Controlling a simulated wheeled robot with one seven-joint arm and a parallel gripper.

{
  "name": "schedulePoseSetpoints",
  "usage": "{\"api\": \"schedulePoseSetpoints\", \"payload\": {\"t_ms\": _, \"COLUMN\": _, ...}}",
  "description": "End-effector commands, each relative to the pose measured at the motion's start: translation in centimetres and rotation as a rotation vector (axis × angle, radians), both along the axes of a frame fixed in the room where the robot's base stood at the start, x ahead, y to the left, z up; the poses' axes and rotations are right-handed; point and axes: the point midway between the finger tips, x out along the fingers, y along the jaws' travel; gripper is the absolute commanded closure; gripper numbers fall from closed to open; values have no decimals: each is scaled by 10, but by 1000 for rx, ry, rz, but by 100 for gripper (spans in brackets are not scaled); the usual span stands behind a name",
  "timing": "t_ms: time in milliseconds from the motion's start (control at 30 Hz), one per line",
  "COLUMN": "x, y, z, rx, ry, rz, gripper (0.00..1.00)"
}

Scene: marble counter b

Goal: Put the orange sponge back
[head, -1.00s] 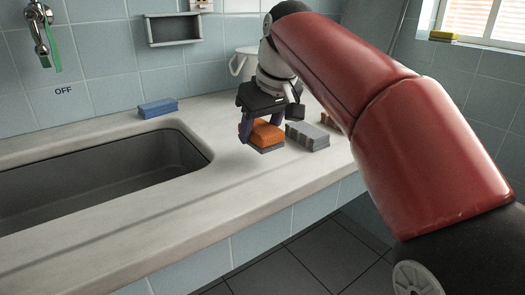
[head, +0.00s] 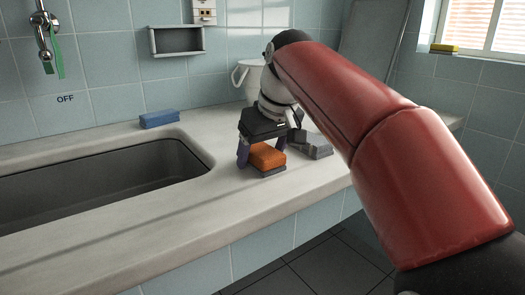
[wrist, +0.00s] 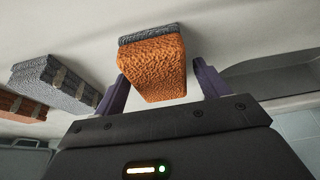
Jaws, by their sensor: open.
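The orange sponge (head: 267,155) has a grey underside and appears to rest on the marble counter, right of the sink. My gripper (head: 262,153) is open, reaching down around it. In the wrist view the sponge (wrist: 155,72) lies between the two purple fingers of my gripper (wrist: 162,88). It is close to the left finger, and a gap shows at the right finger. The head view hides part of the sponge's far side behind the gripper.
A grey block (head: 318,150) stands just right of the sponge; a brown-red one (wrist: 20,106) shows beside it in the wrist view. A blue sponge (head: 160,119) lies behind the sink (head: 100,185). An empty grey wall holder (head: 176,40) hangs above. The front counter is clear.

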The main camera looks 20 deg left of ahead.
Motion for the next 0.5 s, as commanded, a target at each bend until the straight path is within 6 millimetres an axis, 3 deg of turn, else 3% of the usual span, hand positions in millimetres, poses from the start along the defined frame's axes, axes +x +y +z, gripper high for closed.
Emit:
{"api": "schedulePoseSetpoints", "payload": {"t_ms": 233, "x": -1, "y": -2, "z": 12, "rx": 1, "ry": -2, "rz": 0, "gripper": 26}}
{"api": "schedulePoseSetpoints", "payload": {"t_ms": 500, "x": -14, "y": -18, "z": 65, "rx": 2, "ry": -3, "rz": -3, "gripper": 26}}
